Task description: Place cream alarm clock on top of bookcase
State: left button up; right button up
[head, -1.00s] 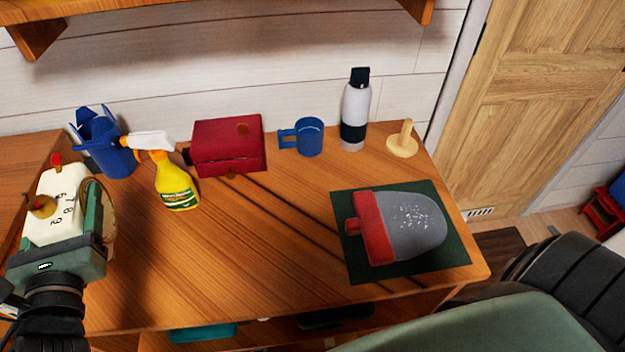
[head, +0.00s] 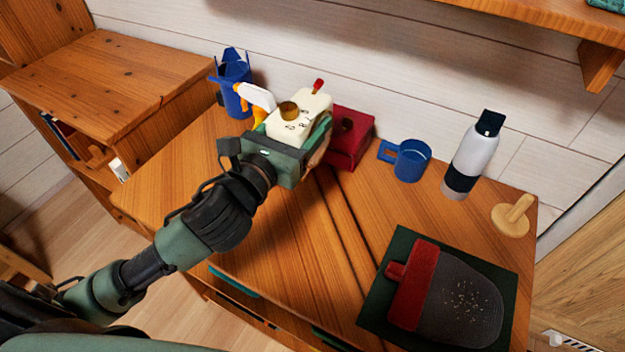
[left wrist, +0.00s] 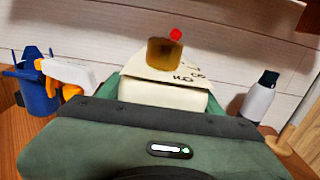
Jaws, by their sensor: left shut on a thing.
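The cream alarm clock (head: 296,117) has dark numerals, a brass-coloured knob and a red button. My left gripper (head: 300,150) is shut on it and holds it over the desk, in front of the spray bottle and red box. In the left wrist view the clock (left wrist: 165,92) sits between the jaws of the gripper (left wrist: 150,110), its lower part hidden. The low wooden bookcase (head: 110,80) stands at the left, with a bare top and books on a shelf below. My right gripper is not in view.
On the desk (head: 300,235) stand a blue holder (head: 234,85), a spray bottle (head: 257,97), a red box (head: 350,140), a blue mug (head: 409,160), a white bottle (head: 476,155) and a wooden stand (head: 512,216). A grey-red object (head: 450,295) lies on a dark mat. A shelf (head: 540,30) overhangs at upper right.

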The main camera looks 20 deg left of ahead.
pick_arm(q)
notch_tip(320, 180, down, 8)
jog(key=shift+d+f+b, duration=0.1)
jog(key=shift+f+b, duration=0.05)
jog(key=shift+b, duration=0.8)
jog(key=shift+f, duration=0.55)
jog(key=shift+f+b, duration=0.7)
jog(key=shift+f, duration=1.35)
jog(key=o, duration=1.5)
jog(key=shift+f, duration=0.25)
jog(key=o, duration=0.4)
jog(key=shift+r, duration=0.2)
